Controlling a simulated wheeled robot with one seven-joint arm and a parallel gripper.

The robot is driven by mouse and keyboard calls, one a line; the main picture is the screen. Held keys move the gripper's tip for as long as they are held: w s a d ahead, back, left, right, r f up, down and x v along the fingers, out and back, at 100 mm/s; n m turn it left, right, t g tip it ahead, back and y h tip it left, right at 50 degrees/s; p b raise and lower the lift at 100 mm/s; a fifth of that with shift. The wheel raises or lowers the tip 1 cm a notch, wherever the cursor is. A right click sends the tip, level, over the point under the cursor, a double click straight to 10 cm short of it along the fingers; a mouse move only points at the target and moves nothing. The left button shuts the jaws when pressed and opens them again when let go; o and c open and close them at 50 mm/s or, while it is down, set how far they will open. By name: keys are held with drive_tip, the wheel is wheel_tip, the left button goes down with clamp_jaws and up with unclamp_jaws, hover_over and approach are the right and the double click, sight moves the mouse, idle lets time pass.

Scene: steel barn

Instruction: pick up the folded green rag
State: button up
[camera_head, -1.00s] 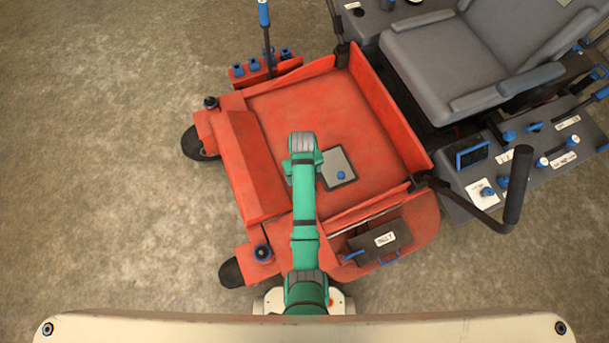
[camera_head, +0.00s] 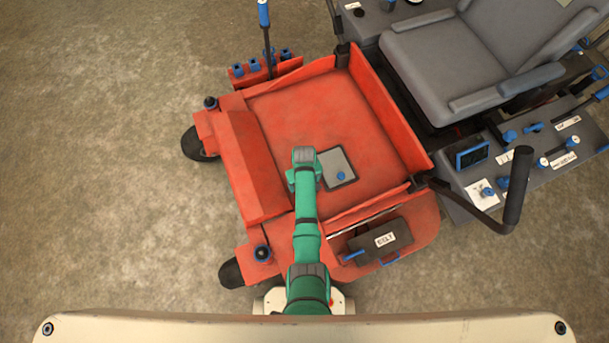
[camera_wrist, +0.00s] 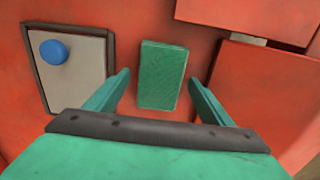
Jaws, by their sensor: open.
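The folded green rag (camera_wrist: 162,75) shows in the wrist view as a flat green rectangle on the red deck. It lies ahead of my gripper (camera_wrist: 159,80), in the gap between the two fingers as seen in the picture. The fingers are apart with nothing held between them. I cannot tell how far above the rag they are. In the head view the rag is not visible, and my green arm covers part of the deck there.
The red mower deck (camera_head: 310,110) has raised walls around it. A grey plate with a blue knob (camera_head: 340,176) lies right of my arm; it also shows in the wrist view (camera_wrist: 78,75). A grey seat (camera_head: 445,65) and control panels stand to the right.

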drive_tip(key=c, duration=1.2)
drive_tip(key=shift+o, duration=0.2)
drive_tip(key=shift+a, duration=0.1)
drive_tip(key=shift+s+r, duration=0.1)
drive_tip(key=shift+r, duration=0.55)
drive_tip(key=s+a+r, duration=0.6)
drive_tip(key=s+r, duration=0.5)
drive_tip(key=s, duration=0.1)
drive_tip(key=shift+a+r, duration=0.35)
drive_tip(key=shift+r, duration=0.05)
drive_tip(key=shift+s, duration=0.1)
